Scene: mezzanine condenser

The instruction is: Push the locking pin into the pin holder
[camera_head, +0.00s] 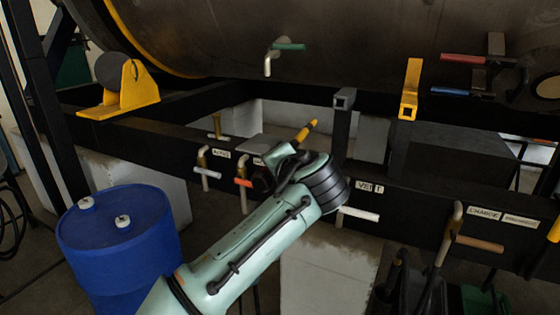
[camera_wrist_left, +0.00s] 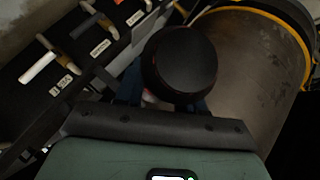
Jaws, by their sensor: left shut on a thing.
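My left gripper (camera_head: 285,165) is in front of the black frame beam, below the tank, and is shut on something. In the left wrist view a dark round head (camera_wrist_left: 180,65) sits at the fingers, probably the end of the held locking pin; it hides most of the grip. In the head view a slim yellow piece (camera_head: 306,131) sticks up beyond the gripper; I cannot tell whether it is part of the pin. A yellow bracket (camera_head: 411,90) with a square opening hangs to the right, apart from the gripper; I cannot tell whether it is the pin holder. My right gripper is out of view.
The large tank (camera_head: 360,40) fills the top. A grey square tube (camera_head: 344,98) stands right of the gripper. Valve handles, red (camera_head: 243,182) and white (camera_head: 360,214), stick out along the beam. A blue drum (camera_head: 118,230) stands at left.

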